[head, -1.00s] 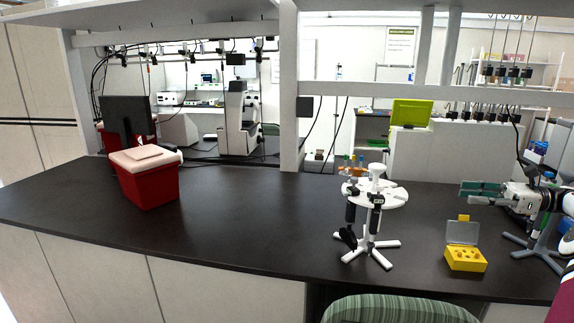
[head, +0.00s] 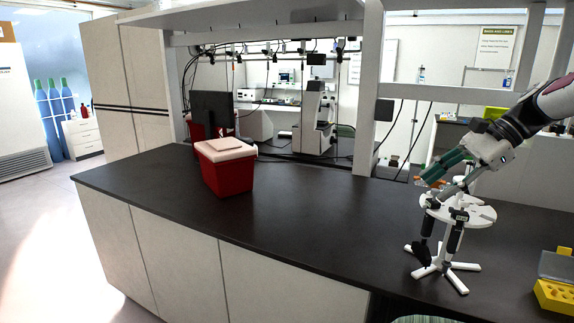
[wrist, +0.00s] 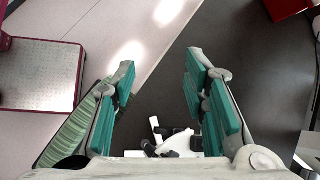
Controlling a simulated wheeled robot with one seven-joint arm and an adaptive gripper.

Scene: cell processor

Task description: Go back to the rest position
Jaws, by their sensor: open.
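My gripper (head: 441,166) is open and empty in the head view, with teal finger pads, raised above the dark bench at the right. It hangs over the left side of the white pipette stand (head: 470,215), which has a round top, dark pipettes and a splayed white foot. In the wrist view my gripper (wrist: 160,85) shows its two fingers spread apart with nothing between them. Part of the white stand (wrist: 178,138) shows below and between the fingers there. I cannot tell whether the gripper touches the stand.
A red box with a white lid (head: 226,172) stands on the black bench (head: 300,215). A yellow tube box (head: 553,296) is at the right edge. A green striped chair (wrist: 70,135) is by the bench. The bench between red box and stand is clear.

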